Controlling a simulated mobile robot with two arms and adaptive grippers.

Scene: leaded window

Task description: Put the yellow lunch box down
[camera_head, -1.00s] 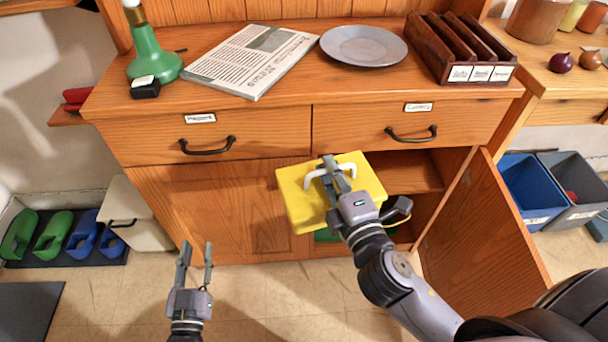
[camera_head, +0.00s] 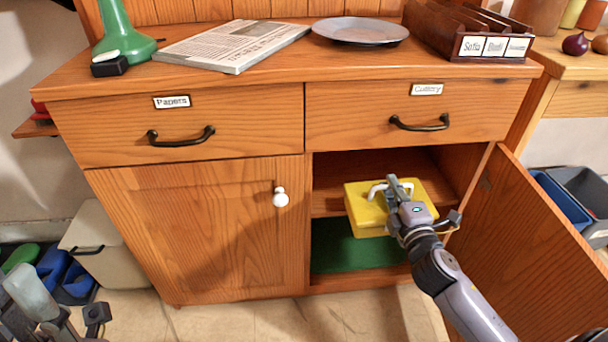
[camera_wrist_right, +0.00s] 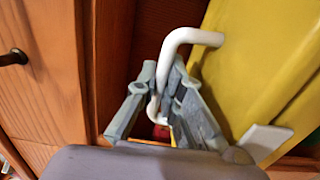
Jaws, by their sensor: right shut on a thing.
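The yellow lunch box (camera_head: 365,212) with its white handle (camera_head: 376,190) is at the open right-hand cupboard, level with its middle shelf (camera_head: 328,202). I cannot tell whether its underside touches the shelf. My right gripper (camera_head: 393,186) is shut on the handle from above. In the right wrist view the white handle (camera_wrist_right: 181,40) passes between the fingers (camera_wrist_right: 158,100), and the yellow box side (camera_wrist_right: 250,75) fills the right. My left gripper (camera_head: 65,305) is empty at the lower left, fingers apart, partly cut off by the frame.
The cupboard door (camera_head: 530,230) stands open at the right, close to my right arm. A green surface (camera_head: 350,248) lies in the lower compartment. Drawers (camera_head: 420,108) are shut above. The top holds a newspaper (camera_head: 235,45), a plate (camera_head: 360,31) and a wooden sorter (camera_head: 470,30).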

